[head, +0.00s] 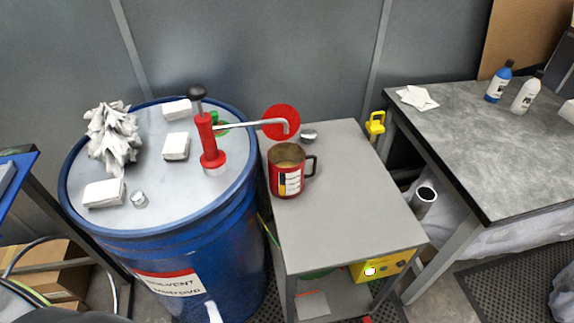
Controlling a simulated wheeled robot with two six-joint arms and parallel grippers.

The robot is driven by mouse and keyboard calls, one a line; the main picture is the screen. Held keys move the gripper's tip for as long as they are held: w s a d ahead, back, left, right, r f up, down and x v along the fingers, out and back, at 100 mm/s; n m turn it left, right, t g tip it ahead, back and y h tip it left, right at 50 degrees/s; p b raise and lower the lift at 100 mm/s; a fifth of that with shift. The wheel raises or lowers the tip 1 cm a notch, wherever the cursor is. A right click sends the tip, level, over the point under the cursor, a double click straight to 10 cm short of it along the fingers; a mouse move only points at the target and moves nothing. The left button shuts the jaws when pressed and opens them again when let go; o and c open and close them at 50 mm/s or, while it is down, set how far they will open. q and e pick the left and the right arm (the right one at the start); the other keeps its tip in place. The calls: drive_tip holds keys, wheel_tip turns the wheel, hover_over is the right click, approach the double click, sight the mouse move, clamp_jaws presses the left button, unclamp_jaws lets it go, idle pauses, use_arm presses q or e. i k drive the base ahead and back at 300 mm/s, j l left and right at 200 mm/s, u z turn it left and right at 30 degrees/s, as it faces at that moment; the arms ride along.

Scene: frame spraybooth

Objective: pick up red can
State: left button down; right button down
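The red can (289,181) stands upright on the grey metal side table (350,215), near its left edge. It looks like a mug, with a dark handle on its right side, a white, yellow and black label on its front and an open top showing a tan inside. The spout of the red hand pump (209,145) ends above and just behind the can, apart from it. Neither of my grippers is in view.
A blue solvent drum (190,255) stands close left of the table, bearing the pump, a crumpled rag (112,138) and white blocks. A red disc (281,119) and small metal cup (309,135) are behind the can. A workbench (465,145) with bottles stands right. The table's right half is clear.

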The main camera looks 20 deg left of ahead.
sight(286, 160)
drive_tip(key=i+l, duration=0.1)
drive_tip(key=l, duration=0.55)
drive_tip(key=i+l, duration=0.1)
drive_tip(key=l, duration=0.5)
drive_tip(key=i+l, duration=0.1)
drive_tip(key=l, duration=0.55)
drive_tip(key=u, duration=0.05)
